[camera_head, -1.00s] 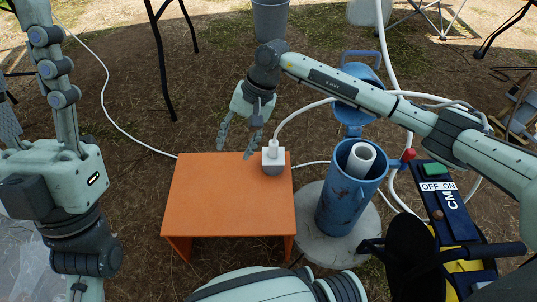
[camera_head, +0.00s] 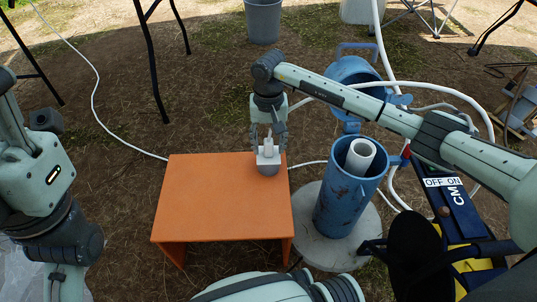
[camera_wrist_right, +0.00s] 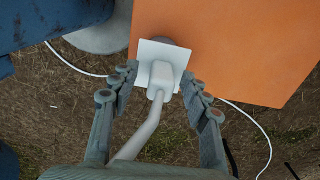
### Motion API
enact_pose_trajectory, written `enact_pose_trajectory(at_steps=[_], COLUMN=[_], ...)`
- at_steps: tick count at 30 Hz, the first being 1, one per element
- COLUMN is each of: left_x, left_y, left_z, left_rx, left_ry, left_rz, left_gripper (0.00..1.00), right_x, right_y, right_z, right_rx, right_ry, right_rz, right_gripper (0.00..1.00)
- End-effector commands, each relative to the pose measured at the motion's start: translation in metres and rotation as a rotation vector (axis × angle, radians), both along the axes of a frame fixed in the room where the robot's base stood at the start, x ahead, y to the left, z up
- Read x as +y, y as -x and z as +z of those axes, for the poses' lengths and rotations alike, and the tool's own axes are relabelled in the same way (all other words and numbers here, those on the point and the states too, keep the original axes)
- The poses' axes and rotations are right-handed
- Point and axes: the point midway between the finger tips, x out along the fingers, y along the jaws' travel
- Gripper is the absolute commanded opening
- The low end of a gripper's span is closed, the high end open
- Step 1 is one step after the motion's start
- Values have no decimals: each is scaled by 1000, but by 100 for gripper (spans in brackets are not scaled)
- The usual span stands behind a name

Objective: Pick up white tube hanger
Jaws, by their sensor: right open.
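The white tube hanger (camera_head: 268,159) is a white square plate with a white block and a hose stub, on a grey round base at the far right edge of the orange table (camera_head: 222,215). My right gripper (camera_head: 269,138) is open around its upper part. In the right wrist view, the white tube hanger (camera_wrist_right: 160,74) lies between the two spread fingers of the right gripper (camera_wrist_right: 163,93), with a gap on each side. A white hose runs from it toward the palm. My left arm is at the left edge of the head view; its fingers are not visible.
A blue pipe (camera_head: 345,195) with a white tube (camera_head: 360,155) inside stands on a round concrete slab (camera_head: 318,245) right of the table. A hinged blue lid (camera_head: 355,80) is behind it. White hoses cross the ground. Most of the tabletop is clear.

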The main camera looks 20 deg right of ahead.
Motion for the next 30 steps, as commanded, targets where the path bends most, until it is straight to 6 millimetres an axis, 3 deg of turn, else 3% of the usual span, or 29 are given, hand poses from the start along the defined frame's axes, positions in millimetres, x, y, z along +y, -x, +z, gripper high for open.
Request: enact_pose_trajectory(at_steps=[4, 15, 25, 30], left_x=[0, 0, 0, 1], left_y=[0, 0, 0, 1], left_z=[1, 0, 1, 4], left_rx=[0, 1, 0, -1], left_ry=[0, 1, 1, 3], left_rz=[0, 0, 0, 0], left_gripper=[42, 42, 42, 42], right_x=[0, 0, 0, 0], right_y=[0, 0, -1, -2], right_z=[1, 1, 4, 17], right_rx=[-1, -1, -2, -5], right_ry=[-1, -1, -1, -1], right_rz=[0, 0, 0, 1], right_gripper=[44, 0, 0, 0])
